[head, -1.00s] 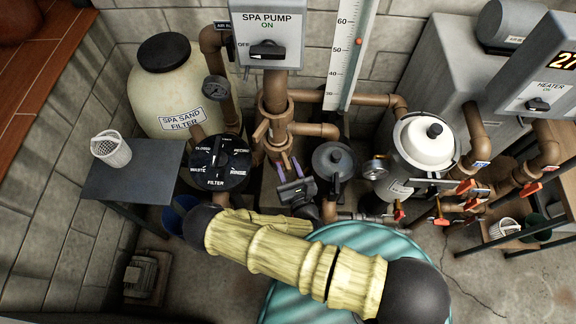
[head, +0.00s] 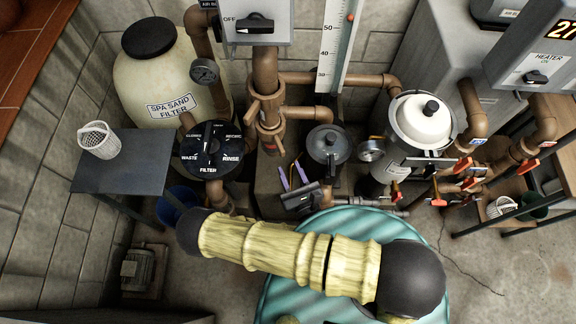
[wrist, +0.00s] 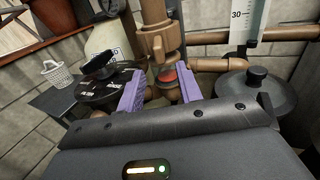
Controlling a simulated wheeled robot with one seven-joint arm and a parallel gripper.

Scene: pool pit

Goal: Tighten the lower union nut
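A brown vertical pipe carries winged union fittings. In the head view the upper winged nut (head: 265,108) sits above the lower union nut (head: 271,141). In the wrist view a large brown winged nut (wrist: 158,40) is ahead, with a red-topped round part (wrist: 168,76) below it, between the finger lines. I cannot tell if this red part belongs to the lower nut. My gripper (head: 291,175) is open and empty, its two purple fingers pointing up towards the pipe, below and to the right of the lower nut. It also shows in the wrist view (wrist: 162,90), fingers apart, holding nothing.
A black filter valve (head: 211,150) stands left of the pipe, a dark lidded pot (head: 329,146) right of it. A thermometer board (head: 334,50) hangs behind. A grey table (head: 125,170) with a white basket (head: 98,140) is at left.

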